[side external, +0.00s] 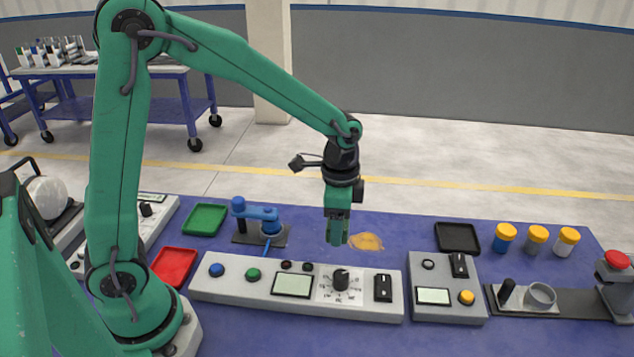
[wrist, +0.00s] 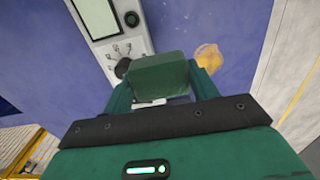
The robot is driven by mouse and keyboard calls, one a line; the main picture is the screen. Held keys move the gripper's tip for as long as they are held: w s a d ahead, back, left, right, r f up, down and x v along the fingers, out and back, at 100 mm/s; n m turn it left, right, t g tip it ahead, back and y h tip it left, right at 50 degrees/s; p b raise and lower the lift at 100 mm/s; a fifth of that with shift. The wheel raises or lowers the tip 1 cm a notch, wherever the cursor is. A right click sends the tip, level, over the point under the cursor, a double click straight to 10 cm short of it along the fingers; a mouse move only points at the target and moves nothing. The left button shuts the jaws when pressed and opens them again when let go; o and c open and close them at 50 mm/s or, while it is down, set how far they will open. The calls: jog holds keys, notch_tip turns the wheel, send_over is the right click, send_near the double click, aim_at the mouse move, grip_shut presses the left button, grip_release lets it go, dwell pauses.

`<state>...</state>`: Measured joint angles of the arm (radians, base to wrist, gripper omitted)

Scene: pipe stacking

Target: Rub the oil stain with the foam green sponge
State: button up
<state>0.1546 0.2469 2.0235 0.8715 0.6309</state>
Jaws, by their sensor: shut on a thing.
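My gripper (side external: 337,230) hangs pointing down over the blue table, behind the long control panel. In the wrist view my gripper (wrist: 160,88) is shut on the green sponge (wrist: 158,70), a block held between the two fingers. In the side view the sponge cannot be told apart from the green fingers. The oil stain (side external: 366,241) is a yellow-orange patch on the table, just right of my gripper. It also shows in the wrist view (wrist: 209,56), right of the sponge. The sponge appears apart from the stain; whether it touches the table I cannot tell.
The long grey control panel (side external: 300,290) lies in front of the gripper. A smaller panel (side external: 447,305) and a black tray (side external: 457,238) are to the right. Several orange-capped jars (side external: 537,238) stand far right. Table around the stain is clear.

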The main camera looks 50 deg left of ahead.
jog(key=shift+o, duration=1.1)
jog(key=shift+c, duration=0.8)
jog(key=shift+w, duration=0.7)
jog(key=w+f, duration=0.3)
jog(key=w, duration=1.1)
jog(key=shift+d, duration=0.45)
jog(key=shift+f, duration=0.1)
